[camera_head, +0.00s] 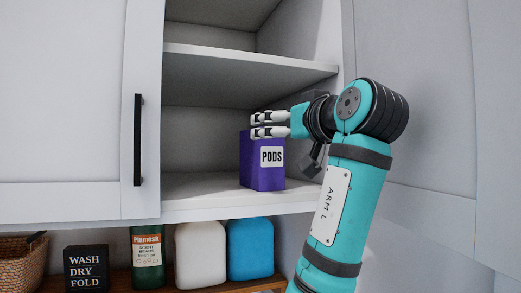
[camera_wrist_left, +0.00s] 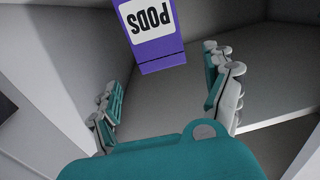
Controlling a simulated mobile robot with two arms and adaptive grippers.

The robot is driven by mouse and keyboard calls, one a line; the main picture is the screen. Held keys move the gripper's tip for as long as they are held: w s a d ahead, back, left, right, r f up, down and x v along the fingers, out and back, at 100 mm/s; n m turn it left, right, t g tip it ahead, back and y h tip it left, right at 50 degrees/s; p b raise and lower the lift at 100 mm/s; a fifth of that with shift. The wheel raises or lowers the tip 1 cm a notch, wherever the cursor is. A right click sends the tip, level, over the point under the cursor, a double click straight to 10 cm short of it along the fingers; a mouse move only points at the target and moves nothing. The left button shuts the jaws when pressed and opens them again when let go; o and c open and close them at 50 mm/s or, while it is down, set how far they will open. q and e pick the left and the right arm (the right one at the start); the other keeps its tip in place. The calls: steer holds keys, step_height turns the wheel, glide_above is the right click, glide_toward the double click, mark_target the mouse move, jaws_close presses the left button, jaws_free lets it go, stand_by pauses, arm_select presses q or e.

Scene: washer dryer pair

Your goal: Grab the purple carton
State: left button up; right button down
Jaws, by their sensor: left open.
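The purple carton (camera_head: 262,174) with a white "PODS" label stands upright on the bottom shelf of the open wall cabinet. In the left wrist view the carton (camera_wrist_left: 160,48) shows at the top centre, upside down in the picture and cut by the top edge. My left gripper (camera_head: 254,125) is at the carton's top in the head view, its fingers pointing left and covering part of the top edge. The gripper is open. In the left wrist view its fingers lie to either side, with the carton beyond them and a gap visible. My right gripper is not in view.
An upper shelf (camera_head: 230,60) is above the gripper. A cabinet door with a black handle (camera_head: 138,140) is at left. Below stand a green bottle (camera_head: 147,258), white (camera_head: 200,255) and blue (camera_head: 250,250) containers, a black sign (camera_head: 86,268) and a basket (camera_head: 22,265). The cabinet shelf left of the carton is clear.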

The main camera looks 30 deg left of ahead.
arm_select(q)
steer(key=p+x, duration=0.2)
steer(key=x, duration=0.2)
steer(key=shift+w+a+r, duration=0.1)
steer(key=shift+a+r, duration=0.05)
steer(key=shift+a, duration=0.05)
steer(key=p+x, duration=0.3)
steer(key=x, duration=0.1)
steer(key=shift+a, duration=0.35)
steer(key=shift+w+a, duration=0.1)
steer(key=shift+a, duration=0.1)
steer(key=shift+d, duration=0.2)
steer(key=shift+c, duration=0.6)
steer(key=shift+d, duration=0.1)
steer(key=shift+c, duration=1)
steer(key=c, duration=1.4)
jaws_close()
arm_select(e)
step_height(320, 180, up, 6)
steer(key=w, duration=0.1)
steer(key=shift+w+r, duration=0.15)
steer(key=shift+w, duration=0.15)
